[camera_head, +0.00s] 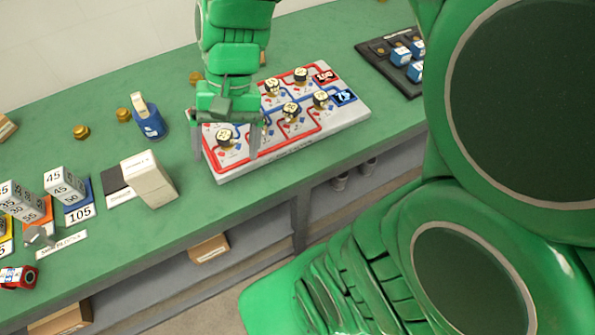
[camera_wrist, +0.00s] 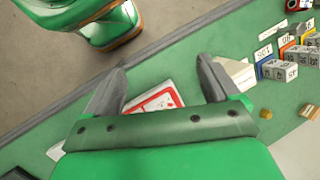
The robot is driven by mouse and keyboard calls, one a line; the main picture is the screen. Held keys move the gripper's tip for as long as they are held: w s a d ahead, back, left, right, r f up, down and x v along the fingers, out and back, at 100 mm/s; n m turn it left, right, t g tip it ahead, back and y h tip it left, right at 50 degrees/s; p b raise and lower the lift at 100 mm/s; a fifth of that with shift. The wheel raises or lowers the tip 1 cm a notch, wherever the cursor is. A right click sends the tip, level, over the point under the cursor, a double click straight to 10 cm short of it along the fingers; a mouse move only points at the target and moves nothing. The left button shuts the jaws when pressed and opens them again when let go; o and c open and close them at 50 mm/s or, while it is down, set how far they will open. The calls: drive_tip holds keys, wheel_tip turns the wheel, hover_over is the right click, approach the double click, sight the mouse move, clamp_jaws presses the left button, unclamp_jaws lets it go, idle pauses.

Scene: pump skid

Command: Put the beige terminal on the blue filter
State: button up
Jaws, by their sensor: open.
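The beige terminal (camera_head: 148,178), a pale block, stands on the green bench left of centre in the head view. It also shows in the wrist view (camera_wrist: 236,75), beyond the right finger. The blue filter (camera_head: 150,122) is a short blue cylinder with a white label, behind the terminal; a pale upright piece shows at its top left. I cannot make out the filter in the wrist view. My gripper (camera_head: 228,148) is open and empty, pointing down over the left end of the white board, right of both objects. Its two fingers show apart in the wrist view (camera_wrist: 162,70).
The white board (camera_head: 345,112) carries red and blue lines and several black-and-white knobs. A dark plate (camera_head: 113,178) and label card adjoin the terminal. Numbered blocks (camera_head: 63,185) stand at left. A black tray (camera_head: 377,50) is back right.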

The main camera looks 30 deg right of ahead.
drive_tip(key=s+d+n+h, duration=0.3)
drive_tip(key=s+d, duration=0.5)
drive_tip(key=s, duration=0.3)
drive_tip(key=shift+f+t+h, duration=0.15)
drive_tip(key=shift+t+h, duration=0.15)
